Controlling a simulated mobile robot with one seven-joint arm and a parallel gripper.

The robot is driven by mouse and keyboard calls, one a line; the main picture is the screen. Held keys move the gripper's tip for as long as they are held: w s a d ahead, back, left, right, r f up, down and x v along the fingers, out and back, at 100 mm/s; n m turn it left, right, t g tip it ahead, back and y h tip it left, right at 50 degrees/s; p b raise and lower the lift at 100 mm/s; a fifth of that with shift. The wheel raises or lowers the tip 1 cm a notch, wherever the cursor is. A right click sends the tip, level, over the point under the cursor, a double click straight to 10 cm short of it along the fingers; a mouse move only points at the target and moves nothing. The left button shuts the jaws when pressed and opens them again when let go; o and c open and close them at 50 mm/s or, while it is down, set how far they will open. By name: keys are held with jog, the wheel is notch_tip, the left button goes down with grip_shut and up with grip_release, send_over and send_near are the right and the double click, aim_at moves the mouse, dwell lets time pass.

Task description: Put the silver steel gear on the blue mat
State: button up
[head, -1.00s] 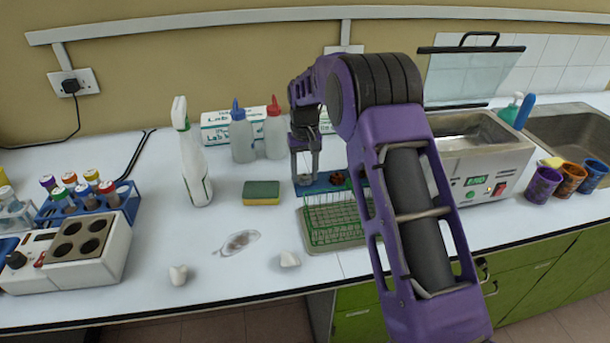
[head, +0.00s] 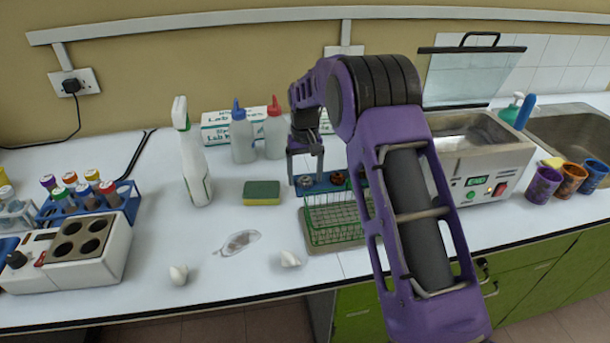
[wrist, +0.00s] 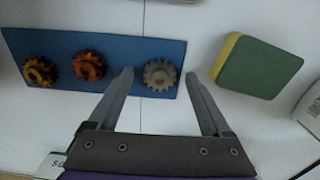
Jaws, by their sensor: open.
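The silver steel gear (wrist: 160,74) lies flat on the right end of the blue mat (wrist: 130,50) in the wrist view. My gripper (wrist: 158,76) is open, with one fingertip on each side of the gear in the picture and a gap to both. In the head view my gripper (head: 305,180) points down over the left end of the mat (head: 322,188), and the silver gear (head: 304,182) shows between its fingers. How high the fingertips are above the mat is hard to tell.
A copper gear (wrist: 89,65) and a golden gear (wrist: 40,71) lie on the mat. A green-yellow sponge (head: 261,193) is left of the mat. A green wire rack (head: 334,218) stands in front of it. Bottles (head: 242,138) stand behind. Counter around the sponge is clear.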

aim_at(305, 179)
notch_tip(305, 179, up, 12)
jog(key=shift+p, duration=0.45)
